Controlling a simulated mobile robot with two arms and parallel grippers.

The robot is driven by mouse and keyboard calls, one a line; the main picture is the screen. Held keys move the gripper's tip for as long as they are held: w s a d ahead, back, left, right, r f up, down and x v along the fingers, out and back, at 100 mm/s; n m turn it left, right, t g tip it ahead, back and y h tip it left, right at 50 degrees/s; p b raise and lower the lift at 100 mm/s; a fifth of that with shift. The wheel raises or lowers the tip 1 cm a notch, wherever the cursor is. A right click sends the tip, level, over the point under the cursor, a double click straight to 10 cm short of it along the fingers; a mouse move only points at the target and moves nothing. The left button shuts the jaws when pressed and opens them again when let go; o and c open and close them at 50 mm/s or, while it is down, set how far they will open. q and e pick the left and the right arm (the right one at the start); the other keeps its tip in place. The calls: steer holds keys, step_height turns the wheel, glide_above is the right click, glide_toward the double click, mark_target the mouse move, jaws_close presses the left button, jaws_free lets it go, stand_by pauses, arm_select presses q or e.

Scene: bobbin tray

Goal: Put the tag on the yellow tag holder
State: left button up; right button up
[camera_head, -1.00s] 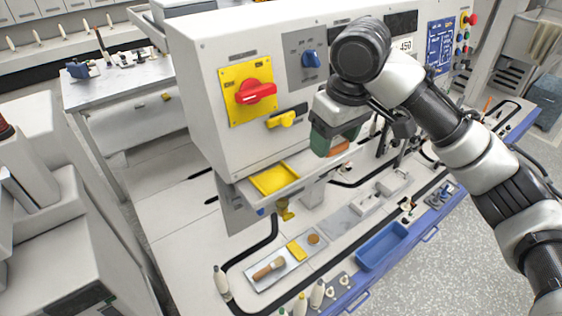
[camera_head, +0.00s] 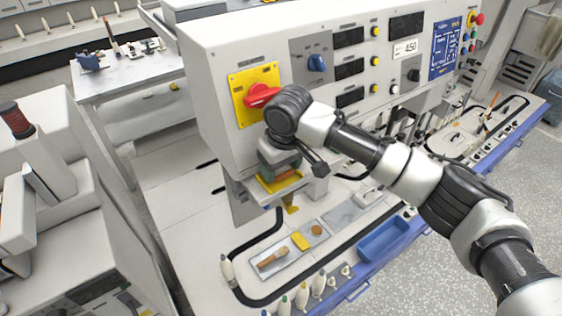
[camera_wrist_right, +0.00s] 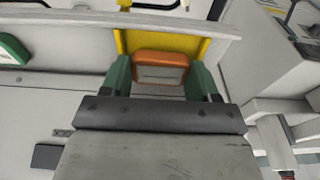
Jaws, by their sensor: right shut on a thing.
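The tag is an orange block with a grey face (camera_wrist_right: 161,57), held between the green fingers of my right gripper (camera_wrist_right: 160,78) in the right wrist view. The yellow tag holder (camera_wrist_right: 196,43) is directly beyond the tag, with its yellow edges showing above and to both sides. In the head view the holder (camera_head: 268,187) lies on a shelf under the control panel, and my right gripper (camera_head: 281,170) is over it, covering much of it. I cannot tell whether the tag touches the holder. My left gripper is not in view.
The panel's red rotary switch (camera_head: 262,95) is close above my right wrist. Below the shelf hangs a yellow fitting (camera_head: 291,209). A blue tray (camera_head: 383,240) and a grey tray (camera_head: 270,270) with a brush lie on the bench, with several bobbins along the front.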

mark_target(285, 174)
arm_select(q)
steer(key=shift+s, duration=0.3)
arm_select(e)
steer(key=shift+f, duration=0.15)
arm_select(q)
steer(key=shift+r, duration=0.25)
arm_select(e)
steer(key=shift+f, duration=0.45)
steer(key=o, duration=0.8)
steer(key=shift+w+r, duration=0.1)
steer(key=shift+r, duration=0.2)
steer(key=shift+o, duration=0.5)
step_height(285, 174, up, 12)
steer(key=s+b, duration=0.1)
steer(key=b, duration=0.1)
steer(key=shift+s+d, duration=0.2)
steer(key=shift+d, duration=0.25)
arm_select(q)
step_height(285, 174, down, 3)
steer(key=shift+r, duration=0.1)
arm_select(e)
steer(key=shift+s+r, duration=0.15)
steer(key=shift+r, duration=0.1)
